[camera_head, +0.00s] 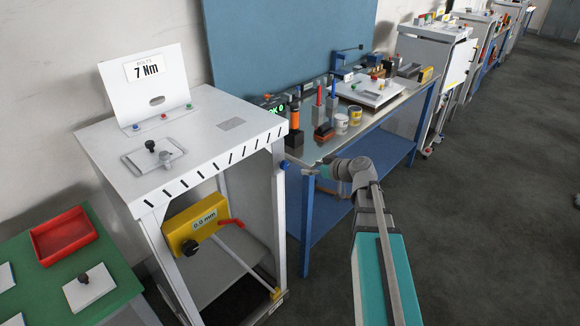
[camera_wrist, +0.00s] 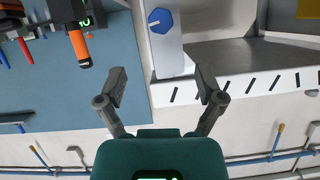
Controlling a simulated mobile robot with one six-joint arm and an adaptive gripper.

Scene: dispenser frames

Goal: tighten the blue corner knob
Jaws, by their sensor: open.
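The blue corner knob (camera_head: 284,164) sits on the right front post of the white dispenser frame (camera_head: 280,215), just below the top. In the wrist view the blue knob (camera_wrist: 160,20) is six-sided with a white line mark, on a pale post above and beyond the fingertips. My gripper (camera_wrist: 160,82) is open and empty, its two fingers spread to either side of the knob's line but short of it. In the head view my gripper (camera_head: 308,169) is small and just right of the knob. Whether it touches the knob cannot be told there.
A card (camera_head: 148,70) on the frame's top reads 7 Nm. A yellow gauge box (camera_head: 196,222) reads 0.0 mm. A blue workbench (camera_head: 306,210) with tools stands close behind my gripper. A red tray (camera_head: 63,236) lies at left.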

